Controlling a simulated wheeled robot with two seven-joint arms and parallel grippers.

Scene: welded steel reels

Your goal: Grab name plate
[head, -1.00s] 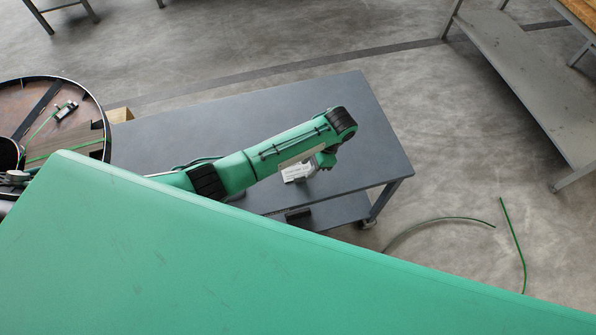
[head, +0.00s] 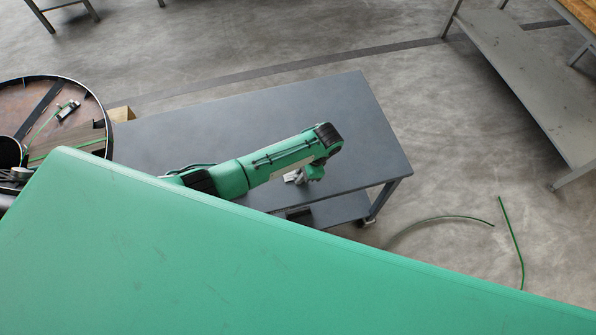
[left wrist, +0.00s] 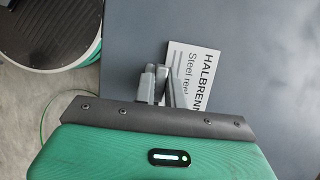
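The name plate (left wrist: 199,72) is a pale plate with dark lettering, reading "HALBREN..." and "Steel reel", lying on the dark grey table top. In the head view only a small pale part of it (head: 290,177) shows beside my left gripper (head: 300,178), which hides much of the rest. In the left wrist view the two fingers of my left gripper (left wrist: 162,72) stand at the plate's left edge, a narrow gap between them, with nothing visibly held. The right finger overlaps the plate in the picture; contact cannot be told. My right gripper is not in view.
The grey table (head: 355,110) is otherwise bare around the plate, with a lower shelf (head: 340,208). A round steel reel (head: 88,88) stands at the left. A grey bench (head: 520,75) is at the upper right. Green strips (head: 512,240) lie on the floor.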

